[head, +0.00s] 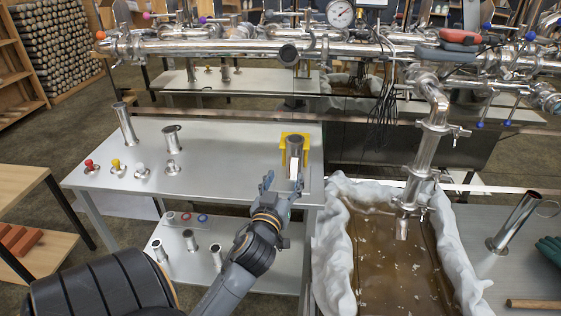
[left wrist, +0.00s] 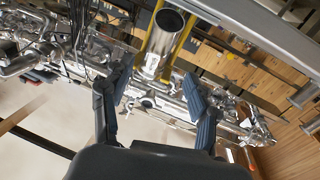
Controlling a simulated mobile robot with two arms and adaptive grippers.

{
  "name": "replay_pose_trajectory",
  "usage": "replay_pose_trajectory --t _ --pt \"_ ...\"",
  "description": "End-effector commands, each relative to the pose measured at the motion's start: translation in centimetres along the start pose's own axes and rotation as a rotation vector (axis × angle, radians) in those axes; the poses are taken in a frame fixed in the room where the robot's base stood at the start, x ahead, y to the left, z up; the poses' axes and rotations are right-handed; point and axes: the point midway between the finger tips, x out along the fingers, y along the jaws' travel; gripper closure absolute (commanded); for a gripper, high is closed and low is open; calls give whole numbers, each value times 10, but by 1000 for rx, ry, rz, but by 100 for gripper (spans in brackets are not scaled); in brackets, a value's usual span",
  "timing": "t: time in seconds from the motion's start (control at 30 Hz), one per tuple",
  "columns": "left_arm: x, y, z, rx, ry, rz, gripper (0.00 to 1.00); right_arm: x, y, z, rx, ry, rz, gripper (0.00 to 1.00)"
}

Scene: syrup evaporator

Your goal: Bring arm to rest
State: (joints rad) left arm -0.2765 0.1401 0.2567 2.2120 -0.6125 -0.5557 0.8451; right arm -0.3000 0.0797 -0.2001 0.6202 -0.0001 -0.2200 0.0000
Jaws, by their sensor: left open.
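My left gripper (head: 282,184) is open and empty, its two fingers spread at the front edge of the steel table (head: 225,150). A steel cylinder (head: 294,146) with a white patch stands upright in a yellow holder (head: 283,139) just beyond the fingertips. In the left wrist view the open fingers (left wrist: 156,74) point toward the steel cylinder (left wrist: 163,45) and the yellow holder (left wrist: 183,38), with a gap between. The cylinder looks apart from both fingers. My right gripper is not in either view.
Steel tubes (head: 124,124) and small colored-knob pieces (head: 115,167) stand left on the table. A lower shelf (head: 265,262) holds more tubes. A cloth-lined trough (head: 388,255) of brown liquid is on the right, under a pipe spout (head: 402,228). Pipework (head: 220,47) with a gauge (head: 340,13) crosses the back.

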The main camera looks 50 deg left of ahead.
Motion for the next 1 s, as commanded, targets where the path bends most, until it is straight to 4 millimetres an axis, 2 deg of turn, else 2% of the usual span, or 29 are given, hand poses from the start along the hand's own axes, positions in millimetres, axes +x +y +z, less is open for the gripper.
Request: replay_pose_trajectory --t 0.1,0.2,0.5,0.6,0.67,0.77,0.87,0.9,1.0 --pt "-19 0 1 -2 -1 0 40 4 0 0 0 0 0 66" --pt "-28 0 0 0 0 -1 40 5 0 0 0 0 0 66" --pt "-32 0 0 2 -1 -1 40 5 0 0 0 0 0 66" --pt "-36 1 8 10 -37 -4 40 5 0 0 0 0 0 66" --pt "-41 4 21 25 -95 -6 40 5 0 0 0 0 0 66" --pt "-61 12 59 78 -265 1 40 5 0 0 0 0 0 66" --pt "-99 27 108 167 -501 53 40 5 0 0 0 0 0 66" --pt "-117 33 125 207 -595 85 40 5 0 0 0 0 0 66" --pt "-162 46 159 300 -794 180 40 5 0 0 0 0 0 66"
